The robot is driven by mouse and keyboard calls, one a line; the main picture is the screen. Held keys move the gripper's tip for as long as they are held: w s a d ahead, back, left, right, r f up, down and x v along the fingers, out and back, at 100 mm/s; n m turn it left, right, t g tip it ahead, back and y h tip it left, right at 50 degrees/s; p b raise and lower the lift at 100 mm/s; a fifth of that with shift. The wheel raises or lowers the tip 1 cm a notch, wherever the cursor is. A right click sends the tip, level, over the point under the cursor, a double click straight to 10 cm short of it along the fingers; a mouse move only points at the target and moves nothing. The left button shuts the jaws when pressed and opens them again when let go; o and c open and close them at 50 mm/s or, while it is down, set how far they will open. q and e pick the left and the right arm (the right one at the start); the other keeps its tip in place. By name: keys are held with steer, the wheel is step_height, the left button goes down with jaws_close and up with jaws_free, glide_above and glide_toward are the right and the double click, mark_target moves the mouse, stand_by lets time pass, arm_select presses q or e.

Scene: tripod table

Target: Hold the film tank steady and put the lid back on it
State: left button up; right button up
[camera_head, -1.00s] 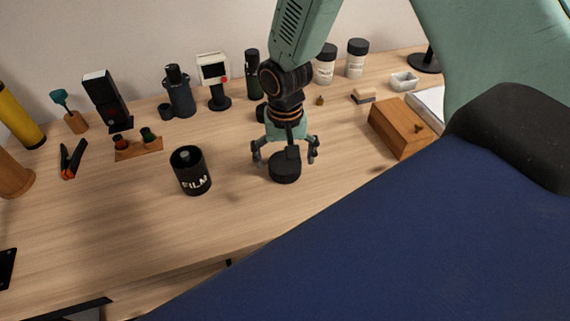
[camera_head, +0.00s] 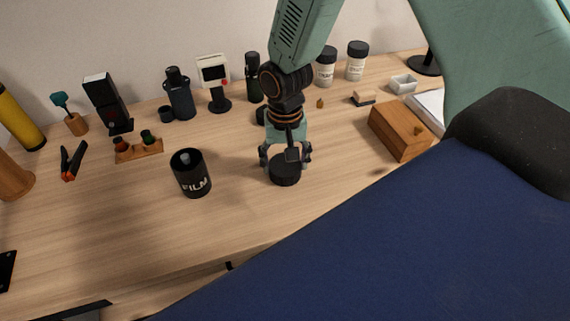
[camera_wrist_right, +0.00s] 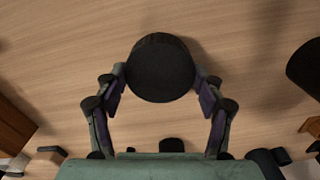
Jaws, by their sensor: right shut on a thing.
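The film tank (camera_head: 191,176) is a black open-topped cylinder marked FILM, standing upright on the table with a pale core showing inside. Part of a dark round body, likely the tank, shows at the right edge of the right wrist view (camera_wrist_right: 305,68). The black round lid (camera_head: 285,171) is to the right of the tank, on or just above the table. My right gripper (camera_head: 286,158) points down over it, its fingers shut on the lid from both sides; the lid also shows between the fingertips in the right wrist view (camera_wrist_right: 160,68). My left gripper is not in view.
A wooden box (camera_head: 400,130) is to the right of my right gripper. A small rack (camera_head: 138,150) with little bottles and an orange-black clamp (camera_head: 72,161) are left of the tank. Several bottles and devices line the back. The table in front of the tank is clear.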

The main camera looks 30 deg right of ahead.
mark_target(285, 164)
steer(key=shift+r, duration=0.1)
step_height(285, 164, up, 10)
steer(key=p, duration=0.2)
stand_by(0.3)
